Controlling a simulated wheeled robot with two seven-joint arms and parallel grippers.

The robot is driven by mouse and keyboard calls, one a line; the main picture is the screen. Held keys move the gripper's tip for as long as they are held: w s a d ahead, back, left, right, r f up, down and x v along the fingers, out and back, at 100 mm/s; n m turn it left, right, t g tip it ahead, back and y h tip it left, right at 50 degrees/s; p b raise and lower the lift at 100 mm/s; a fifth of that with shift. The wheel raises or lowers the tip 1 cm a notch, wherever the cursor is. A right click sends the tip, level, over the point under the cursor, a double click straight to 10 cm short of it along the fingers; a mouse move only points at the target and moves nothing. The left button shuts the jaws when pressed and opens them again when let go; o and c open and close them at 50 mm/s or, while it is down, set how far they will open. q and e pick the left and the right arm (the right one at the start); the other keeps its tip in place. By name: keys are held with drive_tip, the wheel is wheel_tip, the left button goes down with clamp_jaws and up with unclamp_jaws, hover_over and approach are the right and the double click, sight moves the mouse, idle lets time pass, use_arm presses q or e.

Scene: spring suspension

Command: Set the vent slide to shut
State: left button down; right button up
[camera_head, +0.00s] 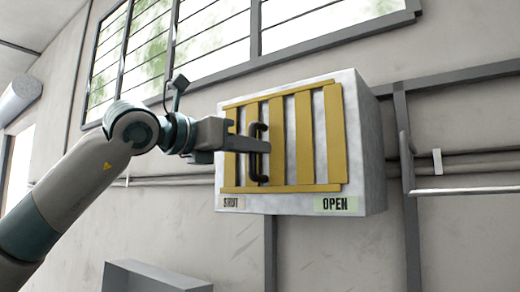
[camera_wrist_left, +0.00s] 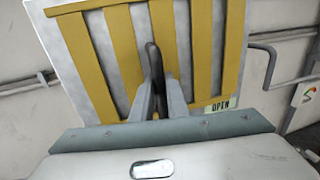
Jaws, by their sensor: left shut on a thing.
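The vent slide (camera_head: 305,138) is a yellow slatted panel on the front of a pale grey wall box (camera_head: 365,150). A dark upright handle (camera_head: 254,135) stands out from the panel, left of its middle. A "SHUT" label (camera_head: 231,202) is at the box's lower left and an "OPEN" label (camera_head: 337,204) at its lower right. My left gripper (camera_head: 262,146) is shut on the handle. In the left wrist view, the handle (camera_wrist_left: 154,60) stands between the two fingers (camera_wrist_left: 157,97). Pale gaps show between the slats. My right gripper is in neither view.
A barred window (camera_head: 215,40) is above the box. Pipes (camera_head: 460,170) and a rail (camera_head: 465,190) run along the wall at the right. A grey ledge or box top (camera_head: 150,278) is below at the left. The space before the panel is clear.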

use_arm(q)
drive_tip(key=c, duration=2)
unclamp_jaws()
drive_tip(key=shift+a+r, duration=0.15)
drive_tip(key=shift+o, duration=1.3)
drive_tip(key=shift+w, duration=0.1)
drive_tip(key=shift+w+a, duration=0.1)
drive_tip(key=shift+a, duration=0.05)
drive_tip(key=shift+s, duration=0.25)
drive_tip(key=b+v, duration=0.7)
drive_tip(key=v, duration=1)
drive_tip(key=shift+a+b, duration=0.2)
drive_tip(key=shift+b, duration=0.15)
drive_tip(key=shift+w, duration=0.1)
